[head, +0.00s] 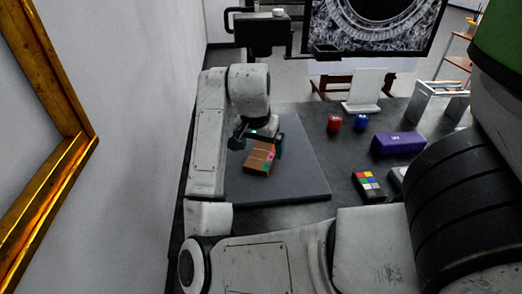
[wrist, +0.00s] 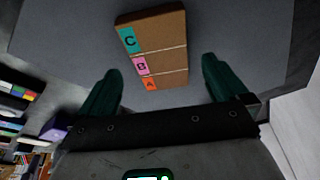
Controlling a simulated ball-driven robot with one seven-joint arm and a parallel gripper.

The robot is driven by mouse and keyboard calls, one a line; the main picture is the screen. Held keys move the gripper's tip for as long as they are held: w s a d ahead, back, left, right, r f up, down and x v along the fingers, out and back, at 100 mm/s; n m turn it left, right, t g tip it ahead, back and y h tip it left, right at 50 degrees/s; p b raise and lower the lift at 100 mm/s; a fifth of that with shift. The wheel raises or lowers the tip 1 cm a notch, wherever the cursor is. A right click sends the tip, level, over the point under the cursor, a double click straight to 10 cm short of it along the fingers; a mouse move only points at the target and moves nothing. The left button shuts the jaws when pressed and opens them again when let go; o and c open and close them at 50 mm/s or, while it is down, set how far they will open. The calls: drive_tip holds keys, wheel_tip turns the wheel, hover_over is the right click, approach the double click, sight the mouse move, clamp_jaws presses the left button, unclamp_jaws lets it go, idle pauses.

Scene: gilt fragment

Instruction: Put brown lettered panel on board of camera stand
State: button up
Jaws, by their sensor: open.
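The brown lettered panel (head: 258,158) appears to lie flat on a grey board (head: 300,186), near its left part. In the wrist view the panel (wrist: 167,42) shows coloured tabs lettered C, B and A along one side. My gripper (head: 260,142) is open just above the panel. In the wrist view the fingers of my gripper (wrist: 160,70) are spread to either side of the panel's near end, with a gap on both sides. A black camera-like head (head: 263,33) stands behind my arm; its link to the board is hidden.
Right of the board lie a colour-patch block (head: 368,186) and a purple box (head: 398,144). Red (head: 334,124) and blue (head: 361,122) small items stand behind, near a white upright plate (head: 366,88). A wall with a gilt frame (head: 75,155) is on the left.

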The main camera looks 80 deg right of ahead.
drive_tip(key=p+v, duration=0.2)
drive_tip(key=v, duration=0.7)
idle(0.4)
